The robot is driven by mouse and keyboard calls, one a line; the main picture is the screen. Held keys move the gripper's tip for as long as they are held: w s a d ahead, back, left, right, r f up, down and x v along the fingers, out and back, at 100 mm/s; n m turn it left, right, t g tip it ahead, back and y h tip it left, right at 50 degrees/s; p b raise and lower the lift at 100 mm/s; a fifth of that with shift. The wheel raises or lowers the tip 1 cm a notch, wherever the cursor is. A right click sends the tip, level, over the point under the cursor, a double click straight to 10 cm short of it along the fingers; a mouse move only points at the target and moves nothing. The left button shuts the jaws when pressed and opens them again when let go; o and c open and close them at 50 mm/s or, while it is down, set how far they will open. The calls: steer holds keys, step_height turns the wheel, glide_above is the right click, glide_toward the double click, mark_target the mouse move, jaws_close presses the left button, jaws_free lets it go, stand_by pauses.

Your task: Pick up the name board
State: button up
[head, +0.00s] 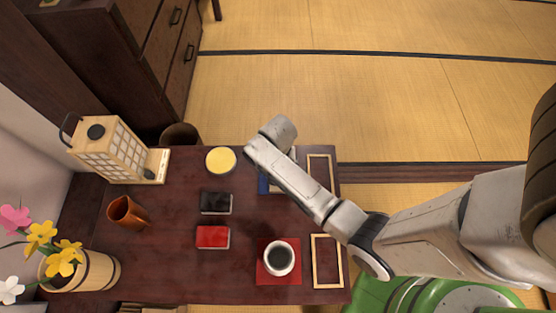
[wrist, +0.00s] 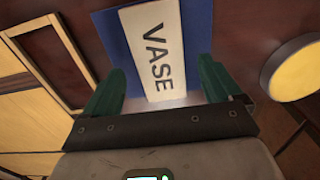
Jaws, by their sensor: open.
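The name board (wrist: 152,50) is a white plate lettered VASE, lying on a blue mat (wrist: 195,22) in the wrist view. My gripper (wrist: 160,82) has green fingers standing apart, one on each side of the board's near end. I cannot tell whether either finger touches it. In the head view my arm hides the board, and only a bit of the blue mat (head: 263,186) shows beside the arm.
A wooden frame (wrist: 14,33) lies left of the board in the wrist view, and a round yellow-topped thing (wrist: 296,72) stands right. On the dark table (head: 180,255) are a black box (head: 215,203), a red box (head: 212,237), a bowl (head: 279,258) and a lantern (head: 110,152).

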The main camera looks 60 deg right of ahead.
steer(key=shift+f, duration=0.95)
steer(key=c, duration=1.1)
steer(key=shift+r, duration=0.15)
steer(key=shift+c, duration=0.3)
